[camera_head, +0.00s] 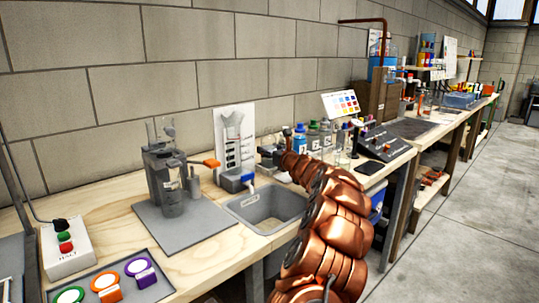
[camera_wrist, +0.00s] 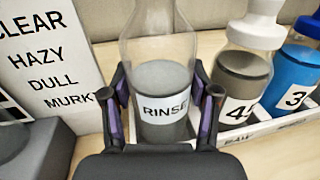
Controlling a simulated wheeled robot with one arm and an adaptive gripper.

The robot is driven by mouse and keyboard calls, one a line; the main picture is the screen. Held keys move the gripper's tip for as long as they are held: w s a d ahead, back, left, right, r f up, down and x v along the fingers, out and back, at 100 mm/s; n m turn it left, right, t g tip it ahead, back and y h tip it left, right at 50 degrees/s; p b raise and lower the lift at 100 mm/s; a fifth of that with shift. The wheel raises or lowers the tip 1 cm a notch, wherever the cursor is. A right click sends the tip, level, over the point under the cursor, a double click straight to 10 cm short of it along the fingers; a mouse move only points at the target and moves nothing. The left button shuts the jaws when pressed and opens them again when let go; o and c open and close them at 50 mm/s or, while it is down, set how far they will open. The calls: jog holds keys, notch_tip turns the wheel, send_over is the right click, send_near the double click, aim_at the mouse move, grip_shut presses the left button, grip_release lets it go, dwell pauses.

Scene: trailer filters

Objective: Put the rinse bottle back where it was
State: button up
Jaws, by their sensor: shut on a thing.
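The rinse bottle (camera_wrist: 164,98) is clear, with grey contents and a white "RINSE" label, and looks upright in the wrist view. My gripper (camera_wrist: 164,104) has a finger on each side of it and is shut on it. The bottle's top is cut off, and its base is hidden behind my gripper. It is at the left end of a white bottle rack (camera_wrist: 262,132); I cannot tell whether it rests in the rack or is held above it. In the head view my gripper (camera_head: 268,153) is by the wall behind the sink, and my arm hides much around it.
Bottle 4 (camera_wrist: 241,88) and blue bottle 3 (camera_wrist: 294,78) stand to the right in the rack. A clarity chart (camera_wrist: 48,60) stands at left. The sink (camera_head: 270,207), a grey apparatus (camera_head: 165,180) and a control panel (camera_head: 385,143) share the bench.

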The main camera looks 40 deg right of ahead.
jog(key=shift+f, duration=0.25)
jog(key=o, duration=1.2)
jog(key=shift+f, duration=0.1)
jog(key=shift+s, duration=0.1)
jog(key=shift+s+r, duration=0.2)
jog(key=shift+s, duration=0.1)
jog(key=v, duration=1.1)
jog(key=shift+s+a+p, duration=0.1)
jog(key=shift+p, duration=0.25)
jog(key=shift+f, duration=0.1)
